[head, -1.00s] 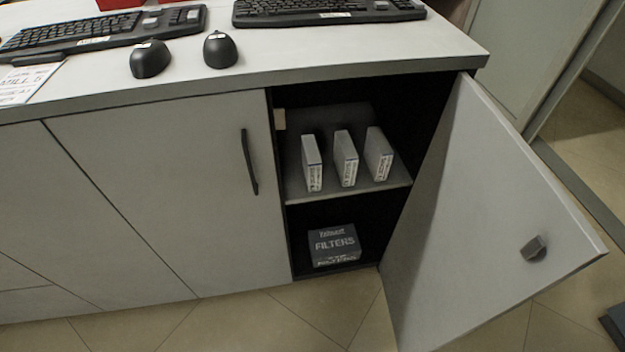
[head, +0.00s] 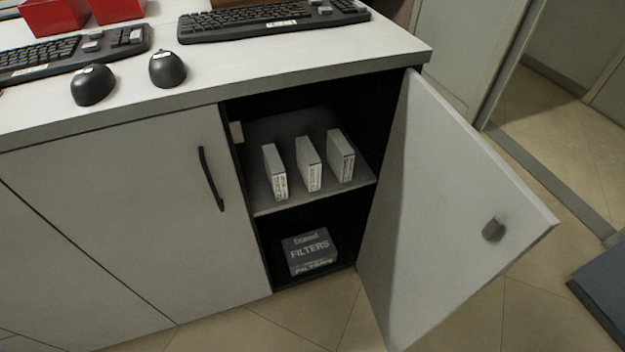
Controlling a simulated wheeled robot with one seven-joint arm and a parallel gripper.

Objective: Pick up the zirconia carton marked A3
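Three slim white cartons stand upright in a row on the upper shelf (head: 262,205) of an open cabinet: a left carton (head: 275,172), a middle carton (head: 309,164) and a right carton (head: 341,156). Each has small dark print on its front edge. The print is too small to read, so I cannot tell which one is marked A3. The cartons stand apart with narrow gaps between them. My gripper is not in view.
The cabinet door (head: 450,215) stands open to the right. A dark box marked FILTERS (head: 309,252) sits on the lower level. Keyboards (head: 272,20), two mice (head: 167,68) and red boxes (head: 55,14) are on the countertop (head: 270,65). Tiled floor (head: 300,312) is in front.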

